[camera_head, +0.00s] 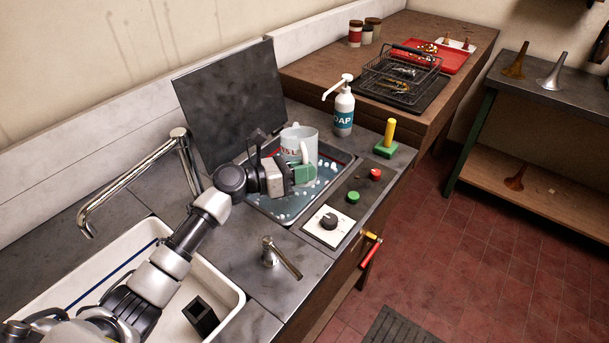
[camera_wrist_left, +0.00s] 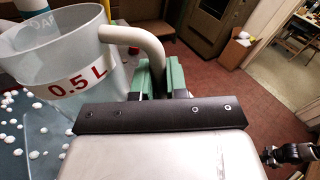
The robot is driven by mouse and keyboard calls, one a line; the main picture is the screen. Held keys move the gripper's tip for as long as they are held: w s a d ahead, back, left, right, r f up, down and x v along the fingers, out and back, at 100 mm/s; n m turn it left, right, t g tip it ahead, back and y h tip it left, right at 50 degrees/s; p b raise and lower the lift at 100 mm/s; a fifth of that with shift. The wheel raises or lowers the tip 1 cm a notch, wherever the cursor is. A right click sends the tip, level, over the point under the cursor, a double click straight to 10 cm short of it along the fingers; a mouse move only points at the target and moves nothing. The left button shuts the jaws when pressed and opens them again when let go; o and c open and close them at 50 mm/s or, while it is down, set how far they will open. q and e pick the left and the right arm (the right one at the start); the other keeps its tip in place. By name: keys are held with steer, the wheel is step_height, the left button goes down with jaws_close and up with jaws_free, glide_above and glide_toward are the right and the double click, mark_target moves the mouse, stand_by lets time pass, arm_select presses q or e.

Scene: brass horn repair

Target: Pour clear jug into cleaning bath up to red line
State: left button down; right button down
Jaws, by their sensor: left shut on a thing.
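The clear jug (camera_head: 299,141), with a red "0.5 L" mark, is over the cleaning bath (camera_head: 268,207) and looks upright or nearly so. It also shows in the left wrist view (camera_wrist_left: 45,52). My left gripper (camera_head: 299,173) is shut on the jug's handle, its green fingers also showing in the left wrist view (camera_wrist_left: 153,78). The bath holds bluish liquid with white foam blobs. A bit of red shows on its far wall; the liquid's level against it is unclear. The jug's contents are hard to make out. A dark mechanism, probably my right gripper (camera_wrist_left: 284,155), shows at the wrist view's right edge.
A dark upright panel (camera_head: 230,100) stands behind the bath. A soap bottle (camera_head: 343,110) and a green block with a yellow peg (camera_head: 388,138) stand beyond it. A control panel with a black knob (camera_head: 329,221) borders the bath. A faucet (camera_head: 130,180) arches over the white sink (camera_head: 232,292).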

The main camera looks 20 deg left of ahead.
arm_select(q)
steer(key=shift+w+a+f+m+b, duration=0.1)
steer(key=shift+w+f+m+b, duration=0.1)
steer(key=shift+f+m+b, duration=0.45)
steer(key=shift+w+a+f+m+b, duration=0.2)
steer(key=shift+f+b, duration=0.5)
steer(key=shift+b, duration=0.65)
steer(key=shift+w+f+m+h+b, duration=0.25)
steer(key=shift+f+m+b, duration=0.35)
steer(key=shift+b, duration=0.7)
steer(key=shift+s+r, duration=0.1)
steer(key=shift+s, duration=0.05)
